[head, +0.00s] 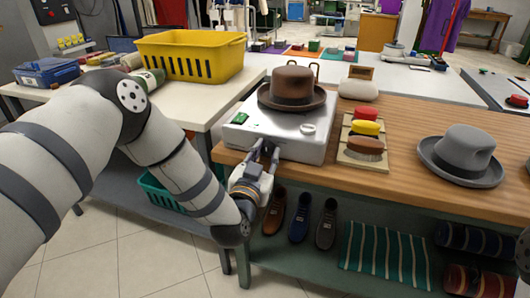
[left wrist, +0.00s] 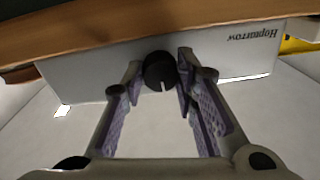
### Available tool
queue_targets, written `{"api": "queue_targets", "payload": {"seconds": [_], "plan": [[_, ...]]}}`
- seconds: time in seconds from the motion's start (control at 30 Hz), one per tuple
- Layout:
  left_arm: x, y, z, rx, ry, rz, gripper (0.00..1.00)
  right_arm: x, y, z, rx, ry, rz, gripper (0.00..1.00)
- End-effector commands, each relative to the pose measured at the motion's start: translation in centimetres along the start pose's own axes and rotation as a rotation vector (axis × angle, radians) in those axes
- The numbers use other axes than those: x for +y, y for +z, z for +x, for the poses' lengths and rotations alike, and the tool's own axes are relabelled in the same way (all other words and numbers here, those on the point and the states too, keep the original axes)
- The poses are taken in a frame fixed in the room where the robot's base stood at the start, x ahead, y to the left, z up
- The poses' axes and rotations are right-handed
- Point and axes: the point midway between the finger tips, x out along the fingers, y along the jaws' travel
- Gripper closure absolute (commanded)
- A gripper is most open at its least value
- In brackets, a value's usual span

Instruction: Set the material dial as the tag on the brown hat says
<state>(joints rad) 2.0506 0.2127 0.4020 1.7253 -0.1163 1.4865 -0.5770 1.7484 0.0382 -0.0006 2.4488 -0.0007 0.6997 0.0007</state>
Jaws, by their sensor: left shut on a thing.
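The brown hat (head: 291,82) with a dark band sits on top of a white box-shaped machine (head: 311,151). I cannot make out a tag on it. The machine also shows in the left wrist view (left wrist: 100,75), its front face bearing inverted lettering. A round black dial (left wrist: 160,70) with a white pointer line is on that face. My left gripper (head: 263,149) is at the machine's front face, and in the left wrist view its fingers (left wrist: 159,84) are shut on the dial from both sides. The dial is hidden by the gripper in the head view. My right gripper is out of view.
A grey hat (head: 462,153) and a rack of brushes (head: 365,155) stand right of the machine on the wooden counter (head: 408,118). Shoes (head: 299,217) and rolled cloth are on the shelf below. A yellow basket (head: 192,54) stands on the left table.

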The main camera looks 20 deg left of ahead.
Motion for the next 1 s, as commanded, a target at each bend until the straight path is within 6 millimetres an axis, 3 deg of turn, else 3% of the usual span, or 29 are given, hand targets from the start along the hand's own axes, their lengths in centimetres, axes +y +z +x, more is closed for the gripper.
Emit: {"api": "queue_targets", "payload": {"seconds": [0.6, 0.63, 1.0], "plan": [[-0.03, 0.13, -0.02, 0.000, 0.000, 0.045, 1.00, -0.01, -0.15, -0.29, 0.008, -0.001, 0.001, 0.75], [-0.02, 0.14, -0.02, 0.000, 0.000, 0.045, 0.66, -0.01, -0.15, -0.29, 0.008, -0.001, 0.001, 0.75], [0.03, 0.13, -0.55, -0.001, 0.002, 0.044, 0.64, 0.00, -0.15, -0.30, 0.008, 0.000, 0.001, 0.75]]}}
